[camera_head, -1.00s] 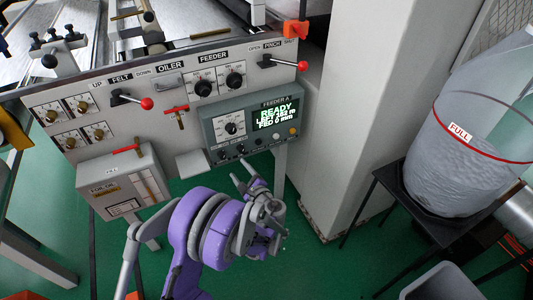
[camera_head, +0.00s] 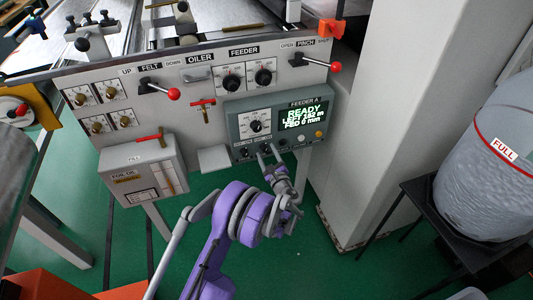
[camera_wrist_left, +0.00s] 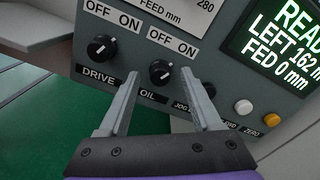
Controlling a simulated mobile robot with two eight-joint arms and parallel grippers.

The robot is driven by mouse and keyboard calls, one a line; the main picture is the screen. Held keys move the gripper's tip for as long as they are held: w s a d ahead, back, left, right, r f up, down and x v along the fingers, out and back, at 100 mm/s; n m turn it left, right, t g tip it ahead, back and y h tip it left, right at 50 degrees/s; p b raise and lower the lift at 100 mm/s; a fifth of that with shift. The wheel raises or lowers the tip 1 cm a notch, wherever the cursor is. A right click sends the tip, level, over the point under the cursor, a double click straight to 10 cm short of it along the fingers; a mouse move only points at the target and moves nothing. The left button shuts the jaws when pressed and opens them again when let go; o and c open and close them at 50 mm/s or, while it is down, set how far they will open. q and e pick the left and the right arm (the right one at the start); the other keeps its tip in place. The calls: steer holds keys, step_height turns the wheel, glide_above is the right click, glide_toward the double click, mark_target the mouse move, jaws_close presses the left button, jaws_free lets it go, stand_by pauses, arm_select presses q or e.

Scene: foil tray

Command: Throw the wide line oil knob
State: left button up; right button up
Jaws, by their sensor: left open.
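The oil knob (camera_wrist_left: 160,72) is a small round black knob on the grey feeder panel, with the label OIL below it and OFF and ON above it. In the left wrist view, my left gripper (camera_wrist_left: 160,84) is open, with one fingertip on each side of this knob. I cannot tell whether either finger touches it. The matching drive knob (camera_wrist_left: 101,47) is just to the left. In the head view, my left gripper (camera_head: 269,153) reaches the bottom edge of the FEEDER A box (camera_head: 310,97), where its fingers partly cover the small knobs. My right gripper is not in view.
A jog button, partly behind a finger, a white button (camera_wrist_left: 243,107) and an orange button (camera_wrist_left: 273,119) sit right of the oil knob. A grey shelf (camera_head: 214,158) juts out at left. A red-tipped lever (camera_head: 173,94) stands above. A pillar (camera_head: 375,130) is at right.

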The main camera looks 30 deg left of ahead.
arm_select(q)
steer(key=shift+w+a, duration=0.25)
jaws_close()
